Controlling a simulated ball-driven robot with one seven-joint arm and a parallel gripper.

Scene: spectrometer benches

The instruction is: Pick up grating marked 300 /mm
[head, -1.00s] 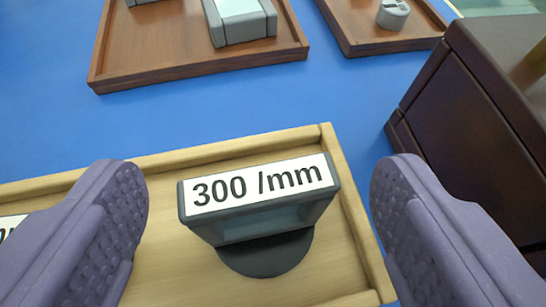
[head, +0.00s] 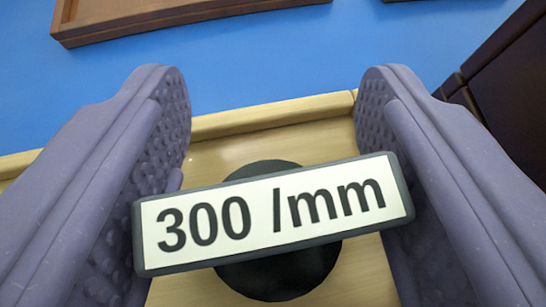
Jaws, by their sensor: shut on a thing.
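The grating marked 300 /mm (head: 272,213) is a dark-framed block with a white label on top and a round dark base. It sits between the two fingers of my gripper (head: 275,190), low in the picture. The purple-grey textured fingers are on its left and right sides, and my gripper is shut on it. The label is slightly tilted in the picture. The base is over the pale wooden tray (head: 270,115); whether it touches the tray floor is hard to tell.
The tray's far rim runs behind the grating. A brown wooden tray (head: 150,17) lies beyond on the blue surface (head: 270,60). A dark brown box (head: 500,70) stands at the right. The blue surface between the trays is clear.

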